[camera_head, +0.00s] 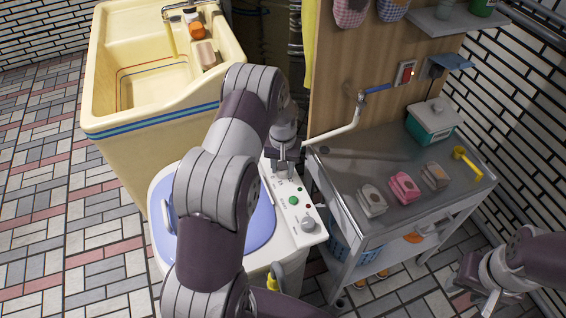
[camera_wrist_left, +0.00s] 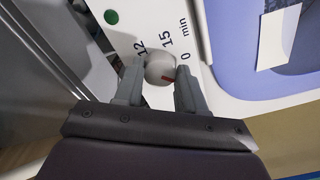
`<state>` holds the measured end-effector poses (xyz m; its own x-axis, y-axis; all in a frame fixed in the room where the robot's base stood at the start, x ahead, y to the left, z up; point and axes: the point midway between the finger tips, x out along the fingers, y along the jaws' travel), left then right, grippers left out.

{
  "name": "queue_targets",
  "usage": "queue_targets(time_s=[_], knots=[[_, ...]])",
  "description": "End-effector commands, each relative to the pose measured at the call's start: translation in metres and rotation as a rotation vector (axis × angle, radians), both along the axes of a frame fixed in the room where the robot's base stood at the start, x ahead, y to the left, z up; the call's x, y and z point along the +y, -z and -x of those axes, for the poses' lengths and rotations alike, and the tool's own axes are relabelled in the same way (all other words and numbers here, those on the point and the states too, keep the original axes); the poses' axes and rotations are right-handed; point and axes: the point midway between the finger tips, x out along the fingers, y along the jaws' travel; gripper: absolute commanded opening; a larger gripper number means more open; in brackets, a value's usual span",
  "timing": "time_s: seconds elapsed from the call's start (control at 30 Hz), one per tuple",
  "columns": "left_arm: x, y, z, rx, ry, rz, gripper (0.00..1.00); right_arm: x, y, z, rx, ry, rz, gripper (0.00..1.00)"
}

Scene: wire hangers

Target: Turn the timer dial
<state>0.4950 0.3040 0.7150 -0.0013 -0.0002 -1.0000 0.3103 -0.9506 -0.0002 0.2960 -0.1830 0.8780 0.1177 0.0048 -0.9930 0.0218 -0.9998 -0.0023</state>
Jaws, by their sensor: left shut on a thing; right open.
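My left gripper (camera_wrist_left: 160,84) is shut on the dial, one finger on each side. In the head view my left gripper (camera_head: 284,162) is at the panel's far end and hides the dial. My right gripper (camera_head: 476,284) is open and empty at the lower right.
The panel also has a green button (camera_head: 294,200) and a second knob (camera_head: 308,224). A blue lid (camera_head: 262,222) lies beside it. A cream sink (camera_head: 105,100) stands behind left. A metal table (camera_head: 335,165) with several small items stands close on the right.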

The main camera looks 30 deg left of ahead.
Motion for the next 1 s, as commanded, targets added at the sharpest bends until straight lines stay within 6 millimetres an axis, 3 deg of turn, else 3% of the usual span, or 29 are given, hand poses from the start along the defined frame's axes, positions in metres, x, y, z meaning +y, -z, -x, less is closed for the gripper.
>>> queue_targets(time_s=[0.43, 1.0], knots=[[0.0006, -0.0012, -0.0011, -0.004, 0.251, -0.001, 0.09, 0.0000, -0.0100, 0.0000, 0.000, 0.000, 0.000, 0.43], [0.0007, -0.0007, -0.0014, -0.005, 0.303, -0.001, 0.09, 0.0000, -0.0111, 0.0000, 0.000, 0.000, 0.000, 0.43]])
